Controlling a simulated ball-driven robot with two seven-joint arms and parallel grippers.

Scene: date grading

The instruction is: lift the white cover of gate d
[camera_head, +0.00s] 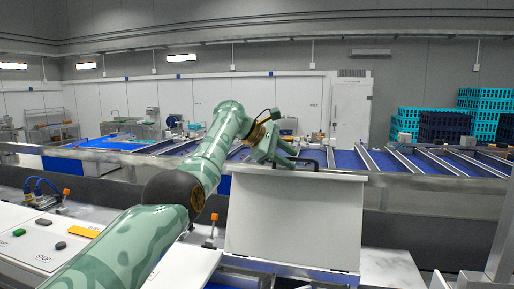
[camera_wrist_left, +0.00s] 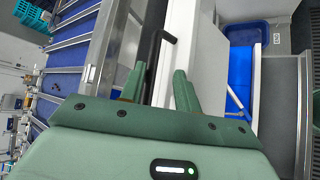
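The white cover (camera_head: 293,220) is a large panel standing steeply in the middle of the head view, with a thin top edge facing up. A black handle (camera_head: 312,164) sits on its top edge. My left gripper (camera_head: 292,158) is at this handle. In the left wrist view, the fingers of my left gripper (camera_wrist_left: 160,80) are apart, and the black handle (camera_wrist_left: 153,48) runs between or just beyond them, nearer the left finger. I cannot tell whether a finger touches it. My right gripper is not in view.
Left of the cover is a white control panel (camera_head: 30,238) with coloured buttons. An orange-topped lever (camera_head: 212,230) stands close to the cover's left side. A metal rail (camera_head: 420,182) and blue conveyor lanes (camera_head: 385,160) lie behind. Blue crates (camera_head: 487,112) are stacked at the back right.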

